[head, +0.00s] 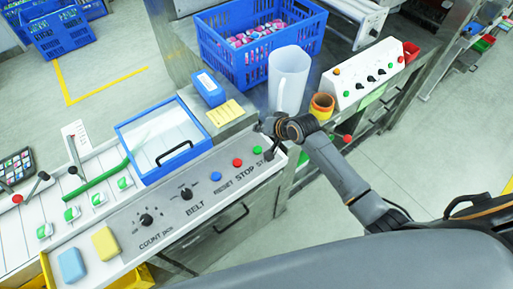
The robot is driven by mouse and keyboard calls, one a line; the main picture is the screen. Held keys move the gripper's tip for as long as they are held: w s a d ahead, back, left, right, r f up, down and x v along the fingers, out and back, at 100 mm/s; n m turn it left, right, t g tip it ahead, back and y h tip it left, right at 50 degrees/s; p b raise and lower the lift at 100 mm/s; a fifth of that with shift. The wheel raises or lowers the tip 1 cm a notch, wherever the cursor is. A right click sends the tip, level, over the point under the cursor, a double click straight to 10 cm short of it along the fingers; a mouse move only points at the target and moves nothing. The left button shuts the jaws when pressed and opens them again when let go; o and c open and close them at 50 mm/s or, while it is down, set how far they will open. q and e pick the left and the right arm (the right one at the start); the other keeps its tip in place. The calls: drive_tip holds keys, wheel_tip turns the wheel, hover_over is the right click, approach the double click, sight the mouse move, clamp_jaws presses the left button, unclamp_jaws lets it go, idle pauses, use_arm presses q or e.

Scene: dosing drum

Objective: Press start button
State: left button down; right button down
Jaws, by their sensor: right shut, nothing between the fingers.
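The control panel (165,215) runs along the front of the machine. Its blue button (216,176) is marked RESET and its red button (237,162) is marked STOP. The green button (257,150), at the right end of the row, has a label starting "ST", the rest of which my gripper covers. My right gripper (269,154) is shut and empty, with its tips just right of the green button. I cannot tell whether they touch the panel. The green button is visible beside the tips. My left gripper is not in view.
A white jug (288,80) and an orange-yellow roll (321,106) stand just behind my right gripper. A blue crate (225,63) of small packs is farther back. A second white panel (365,75) is to the right. A clear-lidded blue box (150,175) lies left of the buttons.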

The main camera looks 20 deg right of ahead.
drive_tip(key=b, duration=0.7)
hover_over(259, 150)
wheel_tip(259, 150, down, 8)
drive_tip(key=shift+s+d+r, duration=0.1)
drive_tip(key=shift+f+b, duration=0.45)
drive_tip(key=shift+f, duration=0.1)
drive_tip(key=shift+f, duration=0.1)
idle(0.8)
drive_tip(key=shift+f, duration=0.3)
